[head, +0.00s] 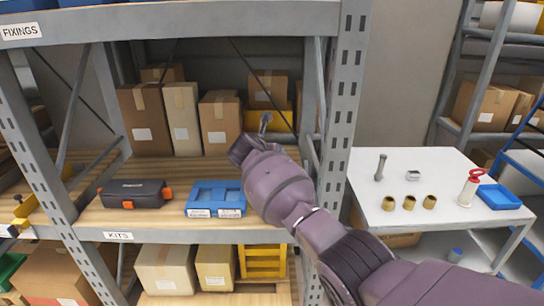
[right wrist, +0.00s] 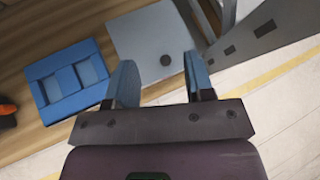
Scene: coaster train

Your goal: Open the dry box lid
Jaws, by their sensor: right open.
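A pale grey, flat square top with a dark round knob, which looks like the dry box lid (right wrist: 140,42), is in the right wrist view. It appears closed, and my arm hides it in the head view. My right gripper (right wrist: 163,72) is open above it, one blue finger on each side of the knob's line. The knob (right wrist: 165,60) shows between the fingertips, and nothing is gripped. I cannot tell how far above it the fingers are. My left gripper is out of view.
A blue compartment tray (head: 215,198) lies left of my right arm; it also shows in the right wrist view (right wrist: 65,80). A dark case with orange latches (head: 136,193) is further left. Cartons (head: 180,117) stand behind. A shelf upright (head: 345,110) is close on the right.

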